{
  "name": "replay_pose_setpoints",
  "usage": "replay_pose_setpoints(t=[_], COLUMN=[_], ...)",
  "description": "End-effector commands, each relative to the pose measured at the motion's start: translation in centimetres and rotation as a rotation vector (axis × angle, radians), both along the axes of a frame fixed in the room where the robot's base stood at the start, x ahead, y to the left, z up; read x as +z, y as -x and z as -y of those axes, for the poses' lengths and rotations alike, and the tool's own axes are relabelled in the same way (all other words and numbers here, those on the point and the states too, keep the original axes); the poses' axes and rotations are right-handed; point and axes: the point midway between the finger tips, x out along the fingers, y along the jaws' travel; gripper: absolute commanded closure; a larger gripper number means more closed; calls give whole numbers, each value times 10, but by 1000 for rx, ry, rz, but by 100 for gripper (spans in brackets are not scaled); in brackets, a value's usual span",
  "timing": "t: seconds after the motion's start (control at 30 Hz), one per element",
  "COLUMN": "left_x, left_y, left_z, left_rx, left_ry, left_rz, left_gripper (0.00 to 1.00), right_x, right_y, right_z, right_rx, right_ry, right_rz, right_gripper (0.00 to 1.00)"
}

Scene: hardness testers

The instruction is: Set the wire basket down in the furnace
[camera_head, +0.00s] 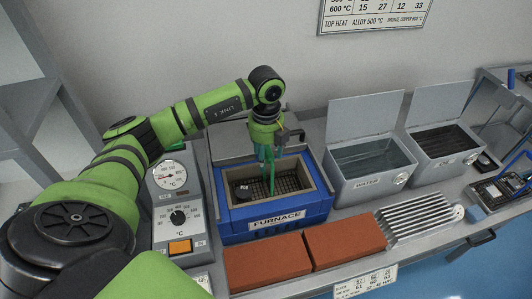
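The blue furnace (274,218) stands open at the top in the middle of the bench, with its name on the front. The dark mesh of the wire basket (287,184) shows low inside its opening, within the walls. A small dark round piece (244,190) lies at the left of the mesh. My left gripper (266,155) points down over the furnace's rear part. A thin green upright runs from it down to the mesh; I cannot tell if it is a finger or a handle. Whether the fingers are closed on the basket is not clear. My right gripper is out of view.
A control panel with dials (179,215) stands close left of the furnace. Two orange-brown bricks (306,254) lie in front, with a ribbed metal rack (420,216) beside them. An open water tank (368,186) and a second open tank (450,160) stand to the right.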

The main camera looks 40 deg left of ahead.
Motion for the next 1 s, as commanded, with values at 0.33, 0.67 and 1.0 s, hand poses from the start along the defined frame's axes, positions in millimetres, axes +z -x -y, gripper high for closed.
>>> replay_pose_setpoints(t=[0.33, 0.67, 1.0], left_x=[21, 91, 120], left_y=[0, -1, 1], left_z=[0, 0, 1], left_rx=[-1, 0, 0], left_ry=[0, 0, 0], left_rz=[1, 5, -1], left_gripper=[41, 41, 41], right_x=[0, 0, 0], right_y=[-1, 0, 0], right_z=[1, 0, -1], right_rx=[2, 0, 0], right_ry=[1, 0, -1], right_rz=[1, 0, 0], right_gripper=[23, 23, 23])
